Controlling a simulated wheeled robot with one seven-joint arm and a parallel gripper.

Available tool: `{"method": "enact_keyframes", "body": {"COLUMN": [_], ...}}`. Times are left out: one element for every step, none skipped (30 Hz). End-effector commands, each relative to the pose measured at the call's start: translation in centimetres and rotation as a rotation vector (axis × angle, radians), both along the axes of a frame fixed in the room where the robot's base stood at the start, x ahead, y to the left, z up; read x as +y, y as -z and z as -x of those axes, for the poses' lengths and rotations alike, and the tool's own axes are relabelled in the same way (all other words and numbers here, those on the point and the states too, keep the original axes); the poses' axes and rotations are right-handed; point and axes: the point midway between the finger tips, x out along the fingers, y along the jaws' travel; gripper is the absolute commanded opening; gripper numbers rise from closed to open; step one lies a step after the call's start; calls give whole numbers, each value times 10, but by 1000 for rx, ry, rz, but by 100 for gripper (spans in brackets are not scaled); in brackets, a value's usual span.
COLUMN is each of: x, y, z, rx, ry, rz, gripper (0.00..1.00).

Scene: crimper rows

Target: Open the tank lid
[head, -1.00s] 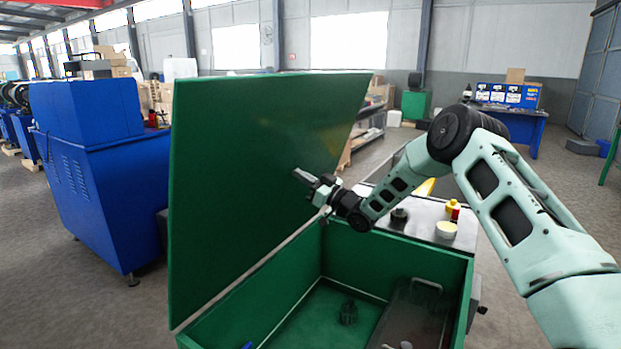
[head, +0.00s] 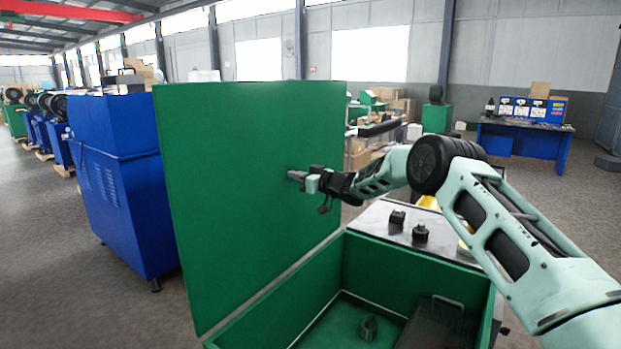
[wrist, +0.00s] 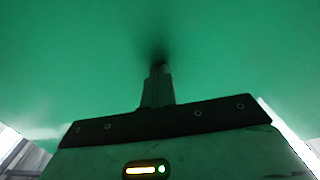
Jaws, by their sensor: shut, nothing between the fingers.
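The green tank lid (head: 245,190) stands raised, close to upright, on the left side of the green tank (head: 392,256). The tank's inside is in plain view in the head view. My gripper (head: 292,175) is shut and empty, with its fingertips at the inner face of the lid, around its middle. In the wrist view the lid (wrist: 80,60) fills most of the picture, and the shut fingers of my gripper (wrist: 160,68) point into it, with a dark shadow at their tips. They look to be touching the lid or very near it.
Inside the tank lie a small dark part (head: 368,328) and a dark plate with a handle (head: 440,322). Small black items (head: 420,233) stand on a ledge behind the tank. A blue machine (head: 125,180) stands left of the lid. A blue workbench (head: 525,135) is far right.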

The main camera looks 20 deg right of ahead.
Motion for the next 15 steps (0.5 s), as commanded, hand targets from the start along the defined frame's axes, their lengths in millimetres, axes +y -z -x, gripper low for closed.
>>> {"method": "enact_keyframes", "body": {"x": [6,7,10,11,12,15,16,18,21,23,24,27,29,30,32], "y": [-7,-6,-6,-6,-6,-6,-6,-5,-6,-5,-5,-5,-5,-5,-5], "z": [-7,-11,-16,-19,-22,-26,-29,-31,-35,-37,-39,-41,-42,-43,-44], "rx": [15,25,37,46,53,64,71,79,86,95,100,106,109,113,117], "ry": [-1,0,1,2,3,2,3,4,3,3,4,5,4,4,4], "rz": [13,21,29,35,40,48,54,59,65,71,75,79,84,87,89], "gripper": [0,0,0,0,0,0,0,0,0,0,0,0,0,0,0]}}
